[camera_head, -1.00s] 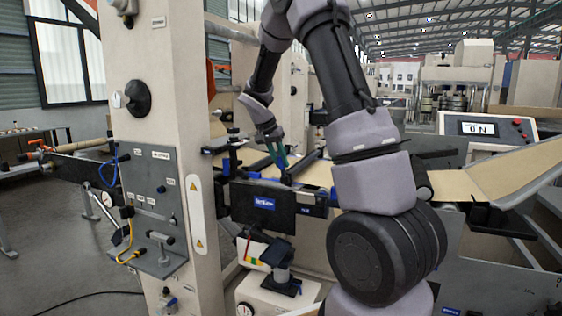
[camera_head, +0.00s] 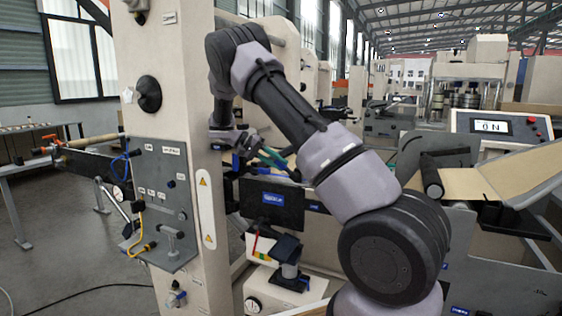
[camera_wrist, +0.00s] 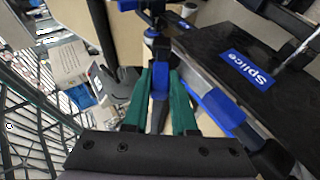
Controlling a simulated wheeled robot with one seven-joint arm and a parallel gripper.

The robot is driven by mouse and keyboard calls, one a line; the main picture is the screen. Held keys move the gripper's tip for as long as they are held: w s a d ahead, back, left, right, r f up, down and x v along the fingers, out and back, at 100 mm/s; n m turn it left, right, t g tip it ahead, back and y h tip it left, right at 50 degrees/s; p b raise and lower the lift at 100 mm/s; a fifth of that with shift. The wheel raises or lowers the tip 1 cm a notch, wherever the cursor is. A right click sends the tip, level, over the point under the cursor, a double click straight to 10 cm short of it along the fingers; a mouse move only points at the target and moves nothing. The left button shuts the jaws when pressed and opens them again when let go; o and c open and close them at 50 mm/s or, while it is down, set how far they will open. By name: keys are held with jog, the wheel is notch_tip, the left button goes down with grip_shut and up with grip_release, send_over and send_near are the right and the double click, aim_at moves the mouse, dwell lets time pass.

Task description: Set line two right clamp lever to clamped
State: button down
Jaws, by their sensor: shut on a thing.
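A small blue lever (camera_wrist: 160,84) stands between the green fingers of my gripper (camera_wrist: 161,74) in the wrist view. My gripper is shut on it. The lever is beside a dark plate (camera_wrist: 215,42) with a blue "Splice" label. In the head view my gripper (camera_head: 270,158) is above the dark labelled plate (camera_head: 262,212), right of the cream machine column; the held lever is too small to make out there. I cannot tell from these frames which way the lever is set.
The cream column (camera_head: 180,75) stands close left of my gripper, with a grey control panel (camera_head: 162,195) on it. A blue bar (camera_wrist: 222,108) runs right of the fingers in the wrist view.

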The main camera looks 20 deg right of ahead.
jog(key=shift+w+a+f+g+h, duration=0.2)
jog(key=shift+f+g+h, duration=0.2)
jog(key=shift+h, duration=0.1)
jog(key=c, duration=0.7)
grip_release()
notch_tip(320, 180, up, 10)
